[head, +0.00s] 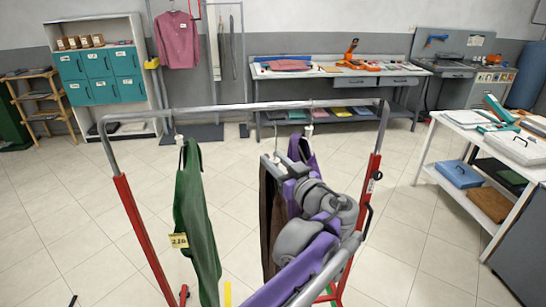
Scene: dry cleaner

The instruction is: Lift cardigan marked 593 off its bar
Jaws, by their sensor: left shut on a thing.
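A dark brown garment (267,215) hangs from a hanger whose hook stands up just below the rail in the picture. My left gripper (275,164) is shut at the top of this garment, by its hanger. My arm hides much of the garment, and no number on it can be read. A green garment (193,215) with a yellow tag (179,240) hangs at the left of the rack's grey rail (240,106). Its tag is too small to read surely. A purple piece (304,153), apparently a garment, hangs behind my gripper. My right gripper is out of view.
The rack's red posts (145,240) stand at either side. A white table (470,130) with folded items is at the right. A workbench (340,75), teal lockers (100,75) and a hanging pink shirt (177,40) are at the back. Open tiled floor lies between.

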